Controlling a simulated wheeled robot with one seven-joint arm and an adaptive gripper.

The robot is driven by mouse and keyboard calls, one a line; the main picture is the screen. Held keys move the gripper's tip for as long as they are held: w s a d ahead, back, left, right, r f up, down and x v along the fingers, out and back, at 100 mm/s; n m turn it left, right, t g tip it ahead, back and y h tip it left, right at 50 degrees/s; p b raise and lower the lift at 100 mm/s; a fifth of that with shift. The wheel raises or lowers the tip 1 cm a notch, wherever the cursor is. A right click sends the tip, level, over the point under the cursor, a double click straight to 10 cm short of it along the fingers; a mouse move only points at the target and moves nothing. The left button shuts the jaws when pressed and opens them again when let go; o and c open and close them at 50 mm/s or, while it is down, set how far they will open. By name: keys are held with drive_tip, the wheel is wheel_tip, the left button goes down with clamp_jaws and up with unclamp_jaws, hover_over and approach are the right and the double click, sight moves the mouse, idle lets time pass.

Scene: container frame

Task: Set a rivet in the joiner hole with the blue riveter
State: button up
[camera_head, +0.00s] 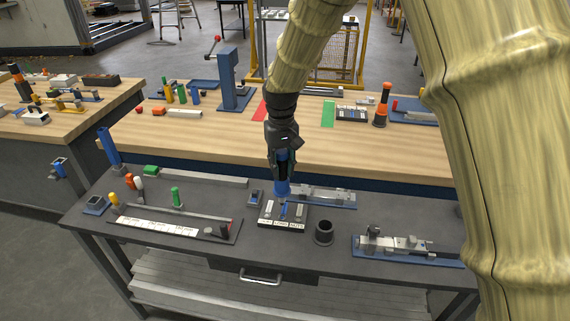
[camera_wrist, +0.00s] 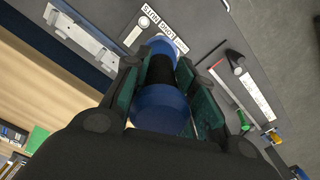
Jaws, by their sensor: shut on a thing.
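My gripper (camera_head: 282,168) is shut on the blue riveter (camera_head: 282,187), a blue cylinder with a black band, and points down over the dark front table. The wrist view shows the riveter (camera_wrist: 160,110) between both finger pads. Its lower end is over or just behind a dark labelled parts tray (camera_head: 284,224); whether it touches anything cannot be told. A grey metal assembly on a blue base (camera_head: 345,206) lies just right of the riveter, and also shows at the upper left of the wrist view (camera_wrist: 82,38). The joiner hole and any rivet are too small to make out.
A black cup (camera_head: 324,232) stands right of the tray. Another metal fixture on a blue base (camera_head: 420,256) is at the front right. A long labelled rack (camera_head: 165,228) lies left. A wooden bench (camera_head: 220,133) with a blue press (camera_head: 229,80) stands behind.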

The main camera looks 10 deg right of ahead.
sight(282, 185)
drive_tip(key=shift+f+b, duration=1.45)
drive_tip(key=shift+f, duration=1.45)
drive_tip(key=shift+p, duration=0.55)
drive_tip(key=shift+f, duration=0.95)
drive_tip(key=shift+r, duration=0.1)
drive_tip(key=shift+r+p, duration=2.65)
drive_tip(key=shift+r, duration=1.1)
